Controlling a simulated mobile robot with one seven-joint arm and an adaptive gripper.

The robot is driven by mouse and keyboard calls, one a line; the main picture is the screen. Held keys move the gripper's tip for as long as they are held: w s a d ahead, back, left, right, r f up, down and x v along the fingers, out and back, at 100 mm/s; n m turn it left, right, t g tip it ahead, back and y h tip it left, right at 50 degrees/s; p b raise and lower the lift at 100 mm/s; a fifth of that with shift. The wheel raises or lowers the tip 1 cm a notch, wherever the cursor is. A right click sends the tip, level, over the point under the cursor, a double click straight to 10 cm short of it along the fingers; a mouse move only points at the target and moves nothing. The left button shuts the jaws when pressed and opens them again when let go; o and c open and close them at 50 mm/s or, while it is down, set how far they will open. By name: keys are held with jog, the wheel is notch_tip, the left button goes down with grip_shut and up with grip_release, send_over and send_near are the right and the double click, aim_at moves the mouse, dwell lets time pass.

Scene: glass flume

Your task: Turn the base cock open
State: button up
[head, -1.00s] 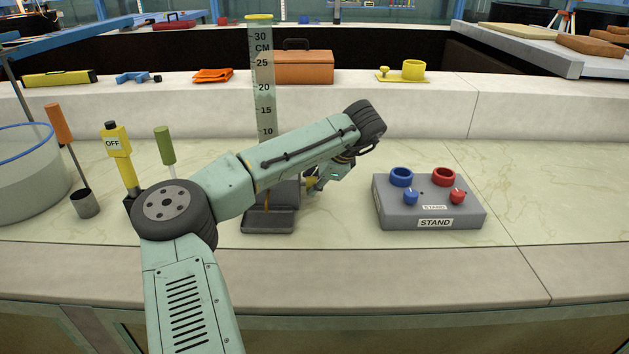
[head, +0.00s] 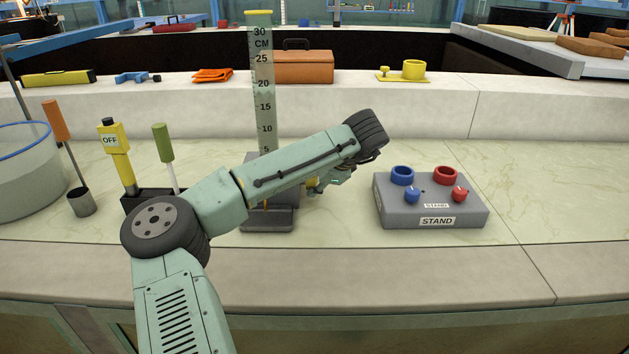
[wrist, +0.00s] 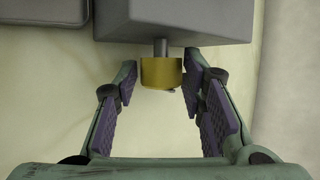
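The base cock (wrist: 161,73) is a brass-yellow knob on a short grey stem, standing out from a grey block (wrist: 185,20) in the wrist view. My gripper (wrist: 160,80) is open, with one finger on each side of the knob. A gap shows at the left finger; the right fingertip is very near the knob, and I cannot tell if it touches. In the head view a bit of the yellow cock (head: 312,183) shows beside my gripper (head: 328,180), and my forearm hides most of the block. The clear graduated tube (head: 264,90) rises upright behind my forearm.
A grey stand (head: 430,205) with blue and red rings and knobs is to the right. A yellow tool marked OFF (head: 115,150), a green-handled tool (head: 164,150) and an orange-handled tool (head: 58,125) stand at left, near a clear round tank (head: 20,175).

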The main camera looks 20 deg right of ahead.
jog(key=shift+o, duration=1.3)
jog(key=v, duration=1.2)
jog(key=shift+d, duration=0.1)
